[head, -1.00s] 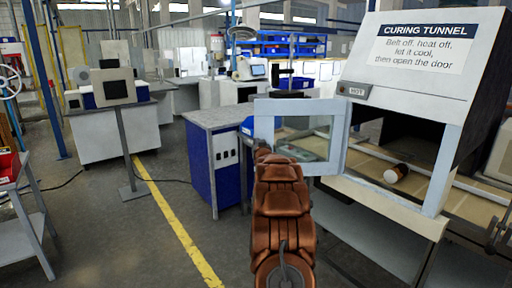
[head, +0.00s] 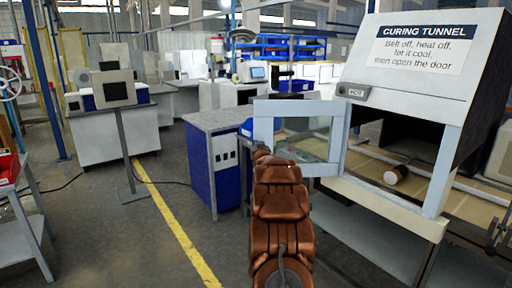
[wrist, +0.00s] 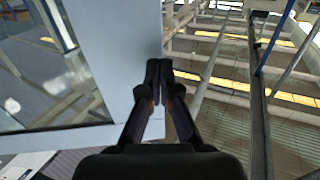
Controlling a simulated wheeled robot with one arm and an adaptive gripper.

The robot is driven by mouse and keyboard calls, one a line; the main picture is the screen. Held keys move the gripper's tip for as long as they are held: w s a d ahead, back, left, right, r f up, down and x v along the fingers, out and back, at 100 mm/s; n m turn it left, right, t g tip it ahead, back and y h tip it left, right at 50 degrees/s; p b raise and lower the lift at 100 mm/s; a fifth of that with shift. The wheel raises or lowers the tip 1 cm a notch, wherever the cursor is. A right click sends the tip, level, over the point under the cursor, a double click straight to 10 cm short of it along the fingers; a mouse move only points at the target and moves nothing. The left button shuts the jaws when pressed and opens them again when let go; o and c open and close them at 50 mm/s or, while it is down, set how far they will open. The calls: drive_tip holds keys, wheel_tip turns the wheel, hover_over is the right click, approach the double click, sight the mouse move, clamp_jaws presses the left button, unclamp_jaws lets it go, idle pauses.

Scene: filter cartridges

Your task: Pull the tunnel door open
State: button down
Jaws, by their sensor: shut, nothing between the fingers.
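The tunnel door (head: 292,107) is a pale frame with a clear pane. It stands swung open to the left of the curing tunnel (head: 408,88), whose front opening shows. In the wrist view the door's pale frame (wrist: 118,45) fills the left middle. My gripper (wrist: 158,68) is shut and empty at the edge of that frame; I cannot tell if it touches. In the head view my arm rises in front of the door's lower left part, and the fingers cannot be made out.
A dark-and-white cartridge (head: 396,174) lies on the tan belt (head: 365,168) inside the tunnel. A blue-sided bench (head: 212,165) stands left of the door. A sign stand (head: 122,140) and a cart (head: 28,215) are farther left.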

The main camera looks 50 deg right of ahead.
drive_tip(key=w+a+b+v, duration=0.1)
drive_tip(key=b+v, duration=0.3)
drive_tip(key=v, duration=0.8)
drive_tip(key=shift+s+a, duration=0.25)
drive_tip(key=shift+s, duration=0.05)
drive_tip(key=w+a+f+n+g+y+p, duration=0.1)
drive_tip(key=a+y, duration=0.1)
drive_tip(key=a, duration=0.7)
drive_tip(key=w+a+f+n+g+y+p, duration=0.1)
drive_tip(key=a+f+g+y+p, duration=0.15)
drive_tip(key=a, duration=0.65)
drive_tip(key=s+a+f+n+g+y+p, duration=0.1)
drive_tip(key=s+a+g+y, duration=0.15)
drive_tip(key=a, duration=0.65)
drive_tip(key=s+a+f+n+g+y, duration=0.15)
drive_tip(key=s+a, duration=0.25)
drive_tip(key=a, duration=0.5)
drive_tip(key=s+a+n+g+y+p, duration=0.1)
drive_tip(key=s+a+g, duration=0.1)
drive_tip(key=s+a, duration=0.4)
drive_tip(key=s+a+f+n+g+y+p, duration=0.1)
drive_tip(key=s+a+g, duration=0.2)
drive_tip(key=s+a, duration=0.4)
drive_tip(key=s+a+f+n+g+y+p, duration=0.1)
drive_tip(key=s+a+g, duration=0.2)
drive_tip(key=s, duration=1.5)
drive_tip(key=a, duration=0.4)
drive_tip(key=shift+s+n, duration=0.2)
drive_tip(key=shift+n, duration=0.15)
drive_tip(key=shift+a, duration=0.1)
